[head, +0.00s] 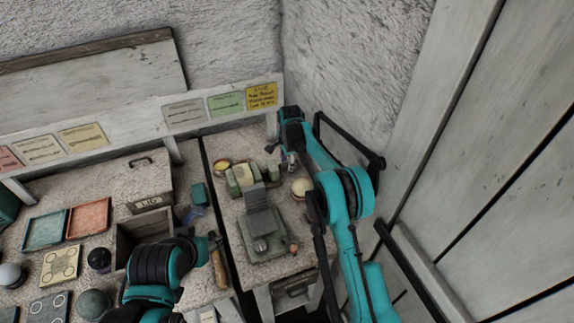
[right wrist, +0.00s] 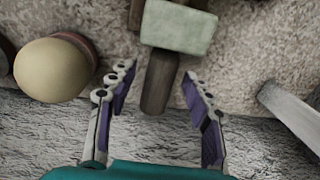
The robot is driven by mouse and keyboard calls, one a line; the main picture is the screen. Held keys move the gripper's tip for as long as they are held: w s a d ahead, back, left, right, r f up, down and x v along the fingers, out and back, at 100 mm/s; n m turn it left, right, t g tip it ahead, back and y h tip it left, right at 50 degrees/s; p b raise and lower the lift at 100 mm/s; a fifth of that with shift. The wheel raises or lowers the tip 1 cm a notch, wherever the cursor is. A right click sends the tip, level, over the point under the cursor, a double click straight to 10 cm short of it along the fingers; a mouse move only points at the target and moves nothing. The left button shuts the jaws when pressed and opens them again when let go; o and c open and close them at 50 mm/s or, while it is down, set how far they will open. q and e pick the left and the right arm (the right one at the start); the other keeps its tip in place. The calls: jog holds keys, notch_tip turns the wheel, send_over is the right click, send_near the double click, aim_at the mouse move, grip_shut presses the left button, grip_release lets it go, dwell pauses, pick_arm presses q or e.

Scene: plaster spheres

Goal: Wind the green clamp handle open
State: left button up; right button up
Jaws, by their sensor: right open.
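The clamp (head: 243,176), with pale green jaws around a cream piece, stands on the right bench section. In the right wrist view a pale green block (right wrist: 178,26) shows at the top, with a dark brown bar (right wrist: 160,82) running down from it. My right gripper (right wrist: 157,88) is open, its two fingers apart on either side of the bar's lower end, and I see no grip on it. In the head view the right gripper (head: 289,158) is small, just right of the clamp. My left arm reaches in at the lower left; its fingers do not show.
A cream sphere (right wrist: 52,70) lies left of the right gripper; it also shows in the head view (head: 302,187). A grey-green fixture (head: 262,225) stands in front of the clamp. The left bench holds trays, spheres and an open box (head: 140,228). Rough walls rise behind.

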jog(key=shift+f, duration=0.1)
grip_shut()
jog(key=shift+t, duration=0.3)
jog(key=t+b, duration=0.1)
jog(key=t+y+b, duration=0.1)
jog(key=t+b, duration=0.1)
jog(key=shift+s+d+f, duration=0.1)
jog(key=shift+s+f, duration=0.1)
jog(key=shift+s, duration=0.15)
jog(key=shift+s+t+y+b, duration=0.15)
jog(key=shift+t+y+b, duration=0.45)
jog(key=shift+t+b, duration=0.8)
